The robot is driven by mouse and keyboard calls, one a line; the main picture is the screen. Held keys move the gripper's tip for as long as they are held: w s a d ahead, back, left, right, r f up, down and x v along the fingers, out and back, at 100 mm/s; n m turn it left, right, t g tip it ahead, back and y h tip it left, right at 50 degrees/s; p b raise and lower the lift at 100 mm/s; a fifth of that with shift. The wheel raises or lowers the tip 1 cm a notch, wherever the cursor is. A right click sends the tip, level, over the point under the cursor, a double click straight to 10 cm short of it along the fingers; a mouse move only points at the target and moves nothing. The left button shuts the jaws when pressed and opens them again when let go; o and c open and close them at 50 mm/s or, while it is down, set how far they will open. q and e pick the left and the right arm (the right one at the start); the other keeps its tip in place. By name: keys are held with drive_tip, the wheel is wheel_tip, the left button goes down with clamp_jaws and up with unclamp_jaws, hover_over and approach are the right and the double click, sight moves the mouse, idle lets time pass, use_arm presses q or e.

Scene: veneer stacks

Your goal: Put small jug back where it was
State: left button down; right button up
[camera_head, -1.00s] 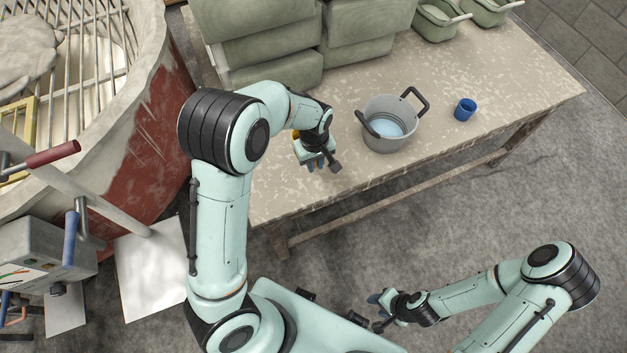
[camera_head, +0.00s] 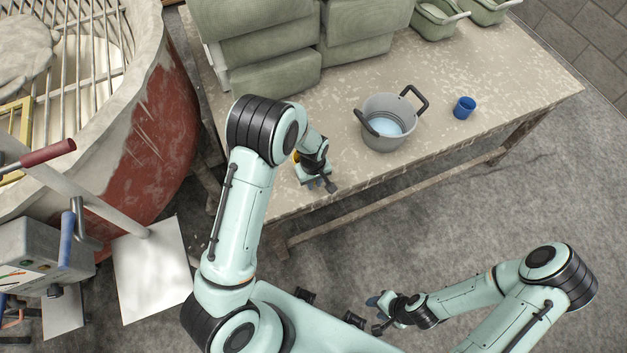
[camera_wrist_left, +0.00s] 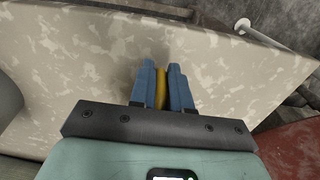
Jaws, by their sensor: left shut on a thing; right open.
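My left gripper (camera_head: 312,178) is over the front left part of the table. In the left wrist view its blue fingers (camera_wrist_left: 163,86) are shut on a thin yellow thing (camera_wrist_left: 160,88), which seems to be the small jug. Only a narrow yellow strip shows between the fingers. In the head view a small yellow patch (camera_head: 296,156) shows beside my left wrist; the rest is hidden by the arm. I cannot tell whether it touches the table. My right gripper (camera_head: 376,304) is open and empty, low over the floor in front of the table.
A grey bucket with black handles (camera_head: 388,133) stands right of my left gripper. A blue cup (camera_head: 464,108) stands further right. Green-grey stacked blocks (camera_head: 270,74) and green tubs (camera_head: 436,26) line the back. A large red-sided vat (camera_head: 165,130) stands left of the table (camera_head: 490,75).

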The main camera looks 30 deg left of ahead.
use_arm(q)
drive_tip(key=shift+f, duration=0.25)
drive_tip(key=c, duration=1.1)
unclamp_jaws()
drive_tip(key=shift+r, duration=0.1)
wheel_tip(320, 180, up, 12)
drive_tip(key=shift+s+f+p, duration=0.1)
drive_tip(key=shift+s+p, duration=0.05)
drive_tip(key=shift+p, duration=0.2)
drive_tip(key=s+d+f+m+g+h, duration=0.1)
drive_tip(key=s+f+m, duration=0.1)
drive_tip(key=s+f, duration=0.4)
drive_tip(key=s+d+f+m+h, duration=0.1)
drive_tip(key=s+f, duration=0.2)
drive_tip(key=f, duration=0.5)
drive_tip(key=s+d+f+m, duration=0.1)
drive_tip(key=s+d+f, duration=0.1)
drive_tip(key=s, duration=0.2)
drive_tip(key=s+d+f+m+h, duration=0.1)
drive_tip(key=s+d+f, duration=0.1)
drive_tip(key=s, duration=0.3)
drive_tip(key=s+d+f, duration=0.2)
drive_tip(key=s+f, duration=0.1)
drive_tip(key=s, duration=0.2)
drive_tip(key=shift+f+m+h, duration=0.15)
drive_tip(key=shift+m+h, duration=0.25)
